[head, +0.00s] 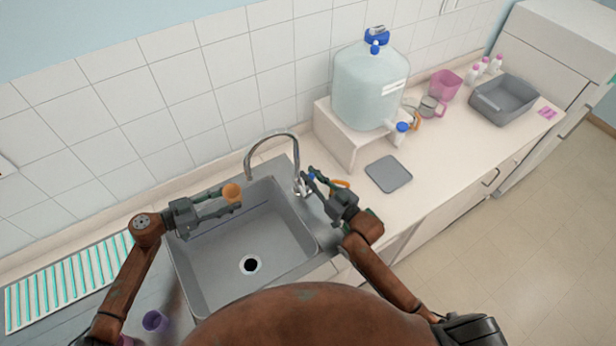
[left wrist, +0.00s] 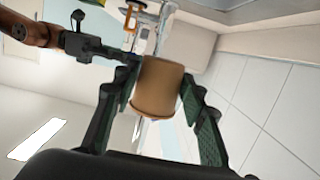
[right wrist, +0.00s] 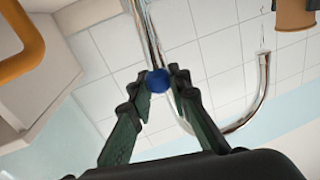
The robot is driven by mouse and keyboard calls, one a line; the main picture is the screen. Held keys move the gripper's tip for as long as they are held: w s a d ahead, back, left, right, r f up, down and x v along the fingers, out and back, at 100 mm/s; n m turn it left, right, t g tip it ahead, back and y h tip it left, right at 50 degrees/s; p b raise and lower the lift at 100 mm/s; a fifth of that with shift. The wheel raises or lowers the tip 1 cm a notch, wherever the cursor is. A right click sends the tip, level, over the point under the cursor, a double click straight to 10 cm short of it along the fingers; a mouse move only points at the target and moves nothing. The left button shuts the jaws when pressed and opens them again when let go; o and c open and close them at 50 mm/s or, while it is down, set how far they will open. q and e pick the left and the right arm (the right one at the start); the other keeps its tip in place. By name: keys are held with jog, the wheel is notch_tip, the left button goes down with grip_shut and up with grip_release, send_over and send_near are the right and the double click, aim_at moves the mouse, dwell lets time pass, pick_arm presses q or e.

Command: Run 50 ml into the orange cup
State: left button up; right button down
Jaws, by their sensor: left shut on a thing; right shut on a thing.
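The orange cup (head: 232,192) is between the fingers of my left gripper (head: 238,200), which is shut on it above the sink's far left part. The cup (left wrist: 156,88) looks upright in the left wrist view. My right gripper (head: 310,178) is shut on the tap's blue knob (right wrist: 158,80). A thin pale streak shows at the spout mouth in the right wrist view; I cannot tell whether it is water. The cup's inside is hidden.
A large water jug (head: 370,85) stands on a white stand right of the tap. A grey mat (head: 388,174) lies on the counter. A striped rack (head: 70,285) and a purple cup (head: 155,321) are at the left. A grey tub (head: 505,100) is far right.

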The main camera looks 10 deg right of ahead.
jog(key=shift+w+d+f+m+t, duration=0.15)
jog(key=shift+w+d+f+m, duration=0.15)
jog(key=shift+d+m, duration=0.5)
jog(key=shift+w+d+f+m+t, duration=0.1)
jog(key=shift+w+d+f+m, duration=0.15)
jog(key=shift+d+m, duration=0.6)
jog(key=shift+w+d+f+m+t, duration=0.2)
jog(key=shift+d+f+m, duration=0.15)
jog(key=shift+d+m, duration=0.45)
jog(key=shift+a, duration=0.2)
jog(key=c, duration=1.8)
grip_release()
jog(key=r+v, duration=0.1)
jog(key=v, duration=1.1)
jog(key=shift+f, duration=0.45)
